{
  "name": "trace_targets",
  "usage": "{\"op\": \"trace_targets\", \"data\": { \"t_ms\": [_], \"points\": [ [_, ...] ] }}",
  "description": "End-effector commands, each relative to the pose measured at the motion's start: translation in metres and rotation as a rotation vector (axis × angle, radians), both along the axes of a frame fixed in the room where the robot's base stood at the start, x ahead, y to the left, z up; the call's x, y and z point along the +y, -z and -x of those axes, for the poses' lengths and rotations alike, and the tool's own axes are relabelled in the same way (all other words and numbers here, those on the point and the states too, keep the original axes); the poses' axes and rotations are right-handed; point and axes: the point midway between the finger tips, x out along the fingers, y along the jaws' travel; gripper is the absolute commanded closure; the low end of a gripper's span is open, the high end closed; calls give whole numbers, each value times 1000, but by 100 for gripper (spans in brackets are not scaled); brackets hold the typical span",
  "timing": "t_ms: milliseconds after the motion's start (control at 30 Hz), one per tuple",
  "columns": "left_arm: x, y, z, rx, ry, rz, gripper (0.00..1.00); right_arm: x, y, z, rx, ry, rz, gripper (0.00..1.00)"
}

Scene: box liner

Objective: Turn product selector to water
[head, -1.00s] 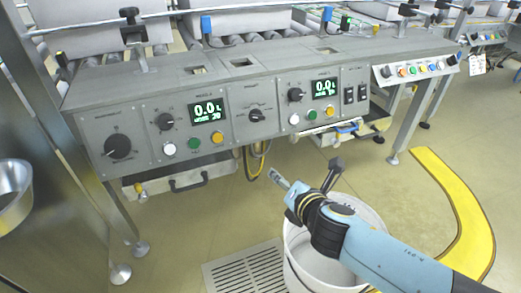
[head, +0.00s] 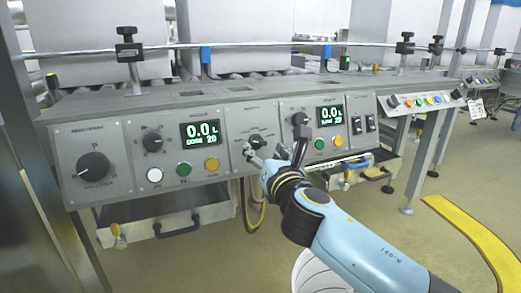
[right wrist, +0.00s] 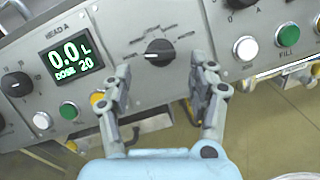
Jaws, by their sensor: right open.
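The selector knob (head: 256,141), small and black, sits on the middle panel of the grey console between the two green displays. The knob (right wrist: 160,52) also shows in the right wrist view, with a pale pointer line lying roughly sideways toward the left; the labels around it are too small to read. My right gripper (head: 277,146) is open and empty in front of this panel. In the right wrist view its two fingers (right wrist: 163,78) stand apart, just below and either side of the knob, with no contact visible. My left gripper is not in view.
The left display (head: 201,133) and right display (head: 331,116) each read 0.0 L. A large knob (head: 93,166) and smaller knobs, with white, green and yellow buttons, flank the selector. Drawers with handles hang below the console. Open floor lies in front, with a yellow strip (head: 475,240) at right.

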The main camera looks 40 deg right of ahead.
Motion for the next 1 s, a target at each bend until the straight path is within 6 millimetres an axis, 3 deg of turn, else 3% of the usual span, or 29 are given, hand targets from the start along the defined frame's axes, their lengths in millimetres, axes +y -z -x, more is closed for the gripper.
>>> {"op": "trace_targets", "data": {
  "t_ms": [200, 567, 1000],
  "points": [
    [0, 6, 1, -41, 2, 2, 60, -10, 2, -26, 2, 1, 1, 40],
    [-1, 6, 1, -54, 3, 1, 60, -12, 1, -32, 2, 1, 1, 40],
    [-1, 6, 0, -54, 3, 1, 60, -12, 1, -31, 2, 0, -1, 96]
  ]
}}
